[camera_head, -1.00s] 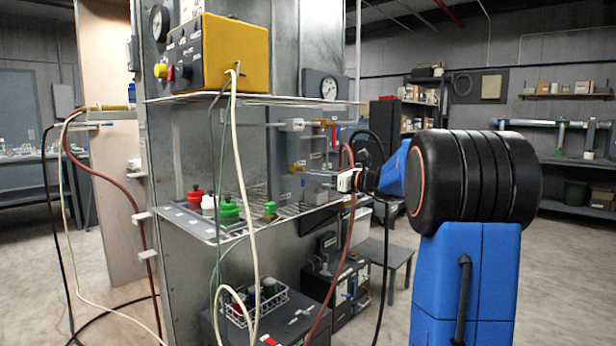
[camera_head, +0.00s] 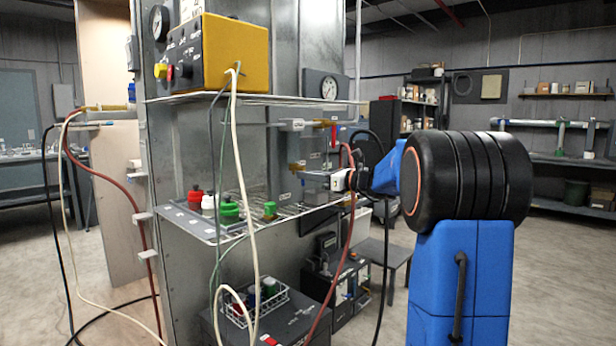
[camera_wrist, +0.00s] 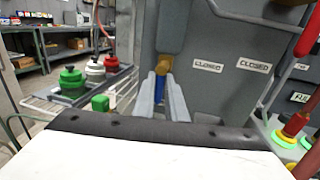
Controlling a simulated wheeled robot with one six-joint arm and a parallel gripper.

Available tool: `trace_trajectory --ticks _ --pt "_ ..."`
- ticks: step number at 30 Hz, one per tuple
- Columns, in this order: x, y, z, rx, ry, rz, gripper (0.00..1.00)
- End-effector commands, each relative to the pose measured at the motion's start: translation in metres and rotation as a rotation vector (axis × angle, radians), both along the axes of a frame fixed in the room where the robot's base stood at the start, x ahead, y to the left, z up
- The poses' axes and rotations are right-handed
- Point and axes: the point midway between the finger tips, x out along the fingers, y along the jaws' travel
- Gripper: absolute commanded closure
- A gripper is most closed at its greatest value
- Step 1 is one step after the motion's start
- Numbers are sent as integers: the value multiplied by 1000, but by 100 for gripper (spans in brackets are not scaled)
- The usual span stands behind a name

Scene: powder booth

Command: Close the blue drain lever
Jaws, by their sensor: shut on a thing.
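The blue drain lever (camera_wrist: 160,88) shows in the wrist view as a narrow blue bar below a brass valve fitting (camera_wrist: 163,63). My gripper (camera_wrist: 161,92) has its two grey fingers on either side of the lever, shut on it. In the head view my gripper (camera_head: 314,176) is at the cabinet, close to the brass fitting (camera_head: 297,167).
A wire shelf (camera_head: 185,224) holds red, white and green-capped containers left of my gripper. A red hose (camera_head: 349,205) and a black cable hang close to my wrist. A red lever (camera_head: 333,135) is above it. A yellow box (camera_head: 222,52) stands on the upper shelf.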

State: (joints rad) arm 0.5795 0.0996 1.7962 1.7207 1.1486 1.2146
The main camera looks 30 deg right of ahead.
Motion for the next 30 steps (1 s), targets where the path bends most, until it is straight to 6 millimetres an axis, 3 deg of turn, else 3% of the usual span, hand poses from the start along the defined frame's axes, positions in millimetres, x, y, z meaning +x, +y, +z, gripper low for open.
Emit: trace_trajectory --ticks 11,30 --pt "0 -1 4 -99 -41 0 100" --pt "3 -8 11 -639 -239 0 100"
